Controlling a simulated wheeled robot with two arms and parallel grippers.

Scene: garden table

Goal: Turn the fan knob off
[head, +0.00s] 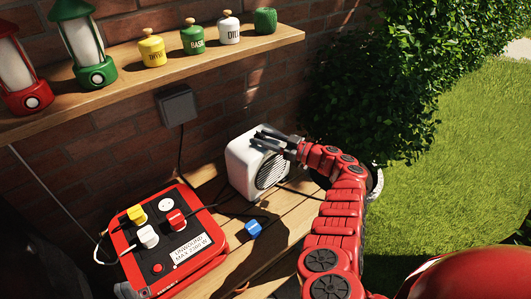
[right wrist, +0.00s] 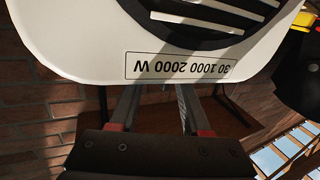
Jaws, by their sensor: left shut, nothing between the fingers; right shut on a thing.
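The white fan (head: 243,165), a box with a round dark grille, stands on the wooden table against the brick wall. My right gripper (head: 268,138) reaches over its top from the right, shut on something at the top. The fan's knob itself is hidden there, so its setting cannot be told. In the right wrist view the fan front (right wrist: 95,55) appears upside down, with a label (right wrist: 180,66) reading "30 1000 2000 W". The finger ends go out of sight behind the fan's edge. My left gripper is not in view.
A red power box (head: 200,262) with yellow, white and red plugs stands left of the fan. A small blue object (head: 253,229) lies in front. A shelf (head: 130,70) with lanterns and jars hangs above. A bush (head: 400,70) is at the right. Cables cross the table.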

